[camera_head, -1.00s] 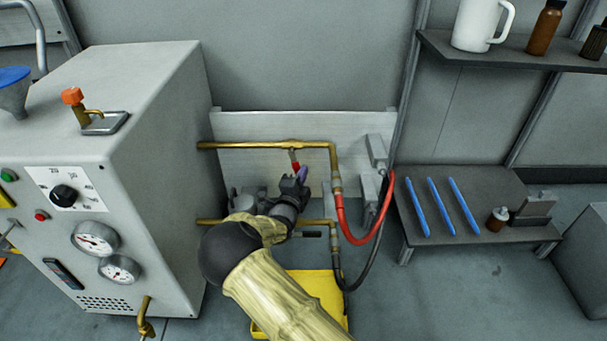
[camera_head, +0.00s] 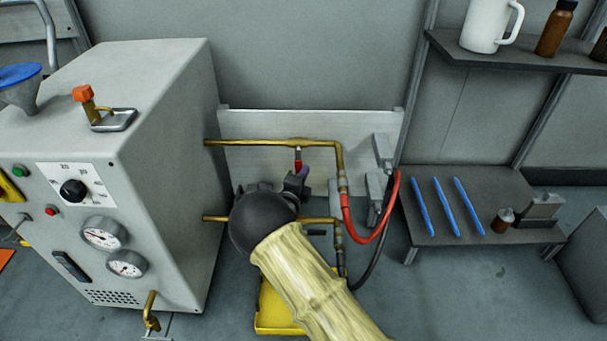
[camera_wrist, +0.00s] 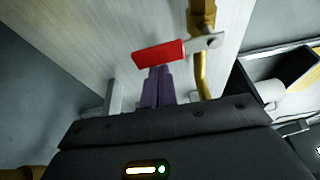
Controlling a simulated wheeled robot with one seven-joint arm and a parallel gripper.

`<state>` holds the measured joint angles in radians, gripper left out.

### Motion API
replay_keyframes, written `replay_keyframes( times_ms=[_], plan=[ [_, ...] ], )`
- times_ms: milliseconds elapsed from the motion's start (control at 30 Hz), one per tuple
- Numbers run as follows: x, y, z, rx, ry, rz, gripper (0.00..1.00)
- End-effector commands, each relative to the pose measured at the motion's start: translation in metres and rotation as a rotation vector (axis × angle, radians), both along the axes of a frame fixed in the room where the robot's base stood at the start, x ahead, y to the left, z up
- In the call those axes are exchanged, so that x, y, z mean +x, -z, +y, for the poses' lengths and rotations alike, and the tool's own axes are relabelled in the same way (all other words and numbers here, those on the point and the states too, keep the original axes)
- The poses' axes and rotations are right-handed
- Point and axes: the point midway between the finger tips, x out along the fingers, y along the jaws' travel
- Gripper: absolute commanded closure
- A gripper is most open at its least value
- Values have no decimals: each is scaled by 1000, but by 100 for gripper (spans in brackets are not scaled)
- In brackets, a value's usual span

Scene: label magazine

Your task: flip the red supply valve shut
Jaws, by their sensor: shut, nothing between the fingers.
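The red supply valve's handle (camera_head: 299,167) hangs below the upper brass pipe in the head view, just above my gripper (camera_head: 303,176). In the wrist view the red handle (camera_wrist: 158,54) sticks out to the left from a metal stem on the brass valve body (camera_wrist: 202,18). My gripper's purple fingertips (camera_wrist: 158,74) are together and empty. They lie right at the lower edge of the red handle; whether they touch it I cannot tell. My arm hides part of the lower pipe in the head view.
A grey machine (camera_head: 165,160) with gauges stands at the left. A red hose (camera_head: 371,238) and a black hose curve down at the right of the pipes. A low shelf (camera_head: 480,185) holds blue rods. A yellow tray (camera_head: 277,310) lies on the floor below.

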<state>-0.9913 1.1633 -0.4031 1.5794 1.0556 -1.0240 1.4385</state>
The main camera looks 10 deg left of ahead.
Motion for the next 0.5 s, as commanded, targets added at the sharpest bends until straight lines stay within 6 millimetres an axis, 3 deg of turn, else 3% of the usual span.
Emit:
replay_keyframes(
  times_ms=[267, 500],
  plan=[
    [5, -1, -35, -1, 1, 2, 100],
    [-42, -5, -29, -2, -6, 4, 100]
  ],
)
